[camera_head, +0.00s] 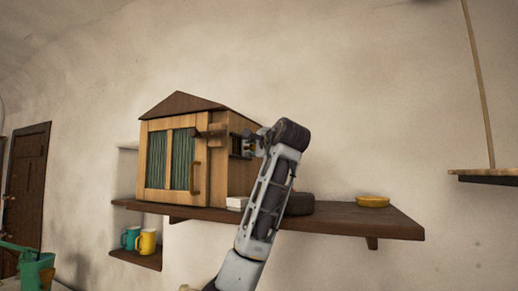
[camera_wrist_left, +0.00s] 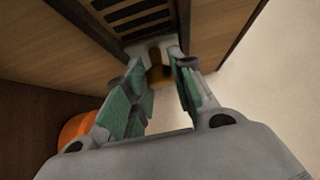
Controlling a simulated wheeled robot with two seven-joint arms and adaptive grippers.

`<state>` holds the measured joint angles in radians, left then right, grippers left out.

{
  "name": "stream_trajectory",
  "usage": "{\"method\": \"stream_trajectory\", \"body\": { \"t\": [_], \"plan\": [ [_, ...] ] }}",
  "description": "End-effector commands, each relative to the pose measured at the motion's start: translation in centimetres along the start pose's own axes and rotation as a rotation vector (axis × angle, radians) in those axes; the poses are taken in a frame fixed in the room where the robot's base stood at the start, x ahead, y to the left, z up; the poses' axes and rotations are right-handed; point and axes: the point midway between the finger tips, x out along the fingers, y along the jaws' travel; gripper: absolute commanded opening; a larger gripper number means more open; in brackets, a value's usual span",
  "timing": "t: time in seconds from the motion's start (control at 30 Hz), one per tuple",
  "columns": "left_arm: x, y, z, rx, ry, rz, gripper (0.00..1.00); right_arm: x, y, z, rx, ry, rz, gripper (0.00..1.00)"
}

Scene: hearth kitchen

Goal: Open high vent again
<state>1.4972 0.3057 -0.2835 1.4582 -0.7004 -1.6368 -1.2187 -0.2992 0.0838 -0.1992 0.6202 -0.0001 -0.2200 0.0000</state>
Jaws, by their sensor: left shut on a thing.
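The high vent is a dark slatted opening (camera_head: 235,146) on the right side wall of a small wooden house-shaped cabinet (camera_head: 226,180). Its slats (camera_wrist_left: 134,14) also show at the top of the left wrist view, with a brass-coloured knob (camera_wrist_left: 156,72) below them. My left gripper (camera_head: 250,143) is at this side wall, and its fingers (camera_wrist_left: 157,60) are shut on the knob, one on each side. The fingers and wrist hide part of the vent in the head view. I cannot tell how far the vent is open. My right gripper is not in view.
The cabinet stands on a dark wall shelf (camera_head: 390,221) with a white block (camera_head: 236,202), a dark round thing (camera_head: 299,204) and a yellow bowl (camera_head: 372,201). Teal (camera_head: 130,238) and yellow (camera_head: 147,242) mugs stand in a niche below. An orange thing (camera_wrist_left: 76,128) shows in the wrist view.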

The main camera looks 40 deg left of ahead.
Motion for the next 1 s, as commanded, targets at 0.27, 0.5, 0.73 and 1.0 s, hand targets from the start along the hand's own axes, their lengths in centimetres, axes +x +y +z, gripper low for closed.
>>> {"method": "stream_trajectory", "body": {
  "t": [0.27,0.5,0.73,1.0],
  "plan": [
    [-0.1,-0.1,-0.3,0.003,0.008,-0.004,0.29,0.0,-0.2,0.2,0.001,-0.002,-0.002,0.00],
    [-0.1,-0.1,-0.2,0.002,0.006,-0.004,0.47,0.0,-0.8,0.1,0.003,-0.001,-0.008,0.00],
    [-0.1,-0.1,-0.2,0.002,0.005,-0.004,0.47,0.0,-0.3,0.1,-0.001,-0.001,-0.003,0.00],
    [-1.4,-0.1,-0.3,0.002,0.006,-0.005,0.47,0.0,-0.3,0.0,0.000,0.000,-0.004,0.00]
  ]
}}
